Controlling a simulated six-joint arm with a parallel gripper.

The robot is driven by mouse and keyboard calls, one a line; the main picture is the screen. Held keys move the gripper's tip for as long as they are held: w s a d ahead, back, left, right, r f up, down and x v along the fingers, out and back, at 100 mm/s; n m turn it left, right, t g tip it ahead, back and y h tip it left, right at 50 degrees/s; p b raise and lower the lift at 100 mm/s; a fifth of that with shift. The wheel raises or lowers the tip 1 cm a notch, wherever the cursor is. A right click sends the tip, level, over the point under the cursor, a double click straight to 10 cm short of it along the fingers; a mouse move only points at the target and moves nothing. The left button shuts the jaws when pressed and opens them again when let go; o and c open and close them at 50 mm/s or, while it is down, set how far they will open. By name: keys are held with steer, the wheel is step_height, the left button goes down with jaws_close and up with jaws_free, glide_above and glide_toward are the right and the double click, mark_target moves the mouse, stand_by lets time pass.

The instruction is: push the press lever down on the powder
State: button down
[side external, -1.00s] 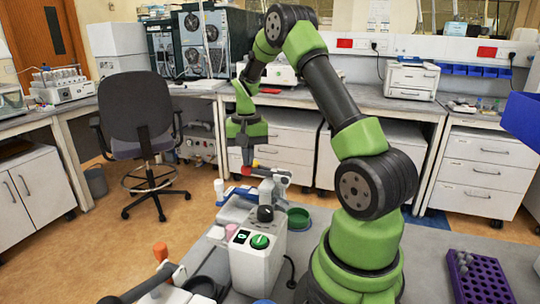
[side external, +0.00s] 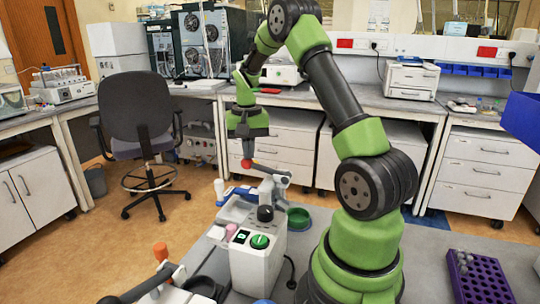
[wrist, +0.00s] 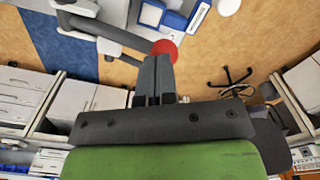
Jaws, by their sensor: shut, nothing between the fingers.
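The press lever is a grey arm with a red ball knob (side external: 246,163), above the small press on the bench. My gripper (side external: 247,153) points down with its fingers shut and empty, its tips right above the knob. In the wrist view the red knob (wrist: 166,48) shows just past the shut fingertips (wrist: 155,60), and the grey lever arm (wrist: 105,32) runs to the upper left. I cannot tell whether the tips touch the knob. The powder cannot be made out.
A white control box (side external: 257,262) with a green knob stands in front of the press. A green dish (side external: 298,218) is beside it. A purple tube rack (side external: 478,278) is at the right.

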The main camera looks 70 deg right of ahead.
steer(key=shift+r, duration=0.6)
steer(key=shift+s+r, duration=0.1)
steer(key=shift+r, duration=0.15)
steer(key=shift+s+r, duration=0.25)
steer(key=shift+r, duration=0.35)
steer(key=shift+s+r, duration=0.25)
steer(key=shift+r, duration=0.5)
steer(key=shift+s+r, duration=0.25)
steer(key=shift+r, duration=0.3)
step_height(320, 180, up, 5)
